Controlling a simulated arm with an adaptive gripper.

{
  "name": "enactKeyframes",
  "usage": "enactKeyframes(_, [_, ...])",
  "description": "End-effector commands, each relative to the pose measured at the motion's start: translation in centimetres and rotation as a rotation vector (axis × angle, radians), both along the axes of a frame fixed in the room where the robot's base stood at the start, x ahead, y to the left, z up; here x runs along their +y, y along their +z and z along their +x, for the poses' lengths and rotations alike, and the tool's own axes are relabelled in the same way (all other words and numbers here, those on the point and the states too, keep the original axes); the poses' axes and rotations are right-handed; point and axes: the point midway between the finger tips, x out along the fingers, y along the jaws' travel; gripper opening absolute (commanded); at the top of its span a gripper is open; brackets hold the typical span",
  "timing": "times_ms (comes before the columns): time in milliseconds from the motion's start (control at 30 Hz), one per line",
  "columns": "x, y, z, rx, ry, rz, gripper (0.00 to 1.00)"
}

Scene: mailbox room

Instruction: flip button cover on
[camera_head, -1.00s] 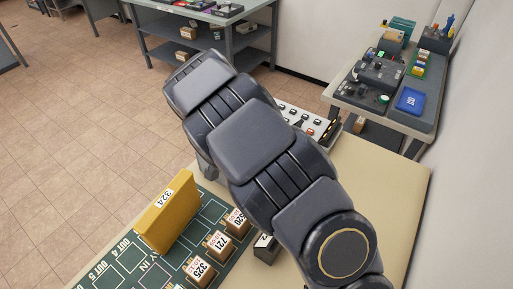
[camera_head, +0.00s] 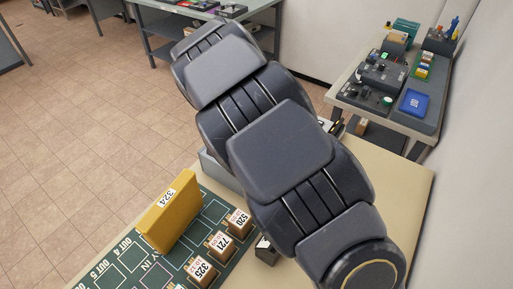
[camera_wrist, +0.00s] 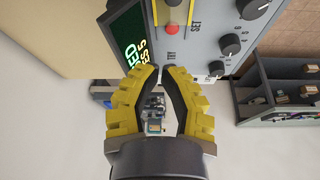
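In the wrist view a grey control panel (camera_wrist: 215,40) fills the upper part. A red button (camera_wrist: 172,29) sits on it, with a small yellowish and grey part (camera_wrist: 172,8) just above it, cut by the frame's top edge. I cannot tell whether that part is the button cover or how it stands. My gripper (camera_wrist: 161,69) has two yellow fingers whose tips nearly meet, just below the red button near the panel's lower edge. Nothing shows held between them. In the head view my arm hides the gripper and nearly all of the panel.
A green-lettered display (camera_wrist: 130,45) and black knobs (camera_wrist: 230,44) flank the button. In the head view a yellow box (camera_head: 169,212) marked 324 and small numbered boxes (camera_head: 220,243) stand on a green mat (camera_head: 121,262). A side table (camera_head: 436,118) with devices stands at the right.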

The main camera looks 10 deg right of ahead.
Motion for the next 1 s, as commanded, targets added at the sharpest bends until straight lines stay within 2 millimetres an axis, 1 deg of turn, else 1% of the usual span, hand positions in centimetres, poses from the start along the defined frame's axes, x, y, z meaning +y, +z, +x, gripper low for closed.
enactKeyframes(33, [0.3, 1.0, -0.1, -0.004, 0.0, 0.001, 0.0])
enactKeyframes(100, [0.6, 2.0, -0.3, -0.005, 0.0, 0.0, 0.0])
enactKeyframes(200, [0.8, 2.9, -0.6, -0.001, 0.0, 0.0, 0.0])
enactKeyframes(367, [1.0, 3.4, -0.8, 0.003, 0.0, -0.001, 0.0])
enactKeyframes(833, [1.0, 3.5, -0.9, 0.002, 0.0, -0.001, 0.0])
enactKeyframes(933, [0.4, 4.3, -1.6, 0.013, 0.01, -0.005, 0.0])
enactKeyframes(967, [0.0, 4.7, -2.1, 0.02, 0.017, -0.006, 0.0])
enactKeyframes(1000, [-0.5, 5.4, -3.0, 0.036, 0.03, -0.009, 0.0])
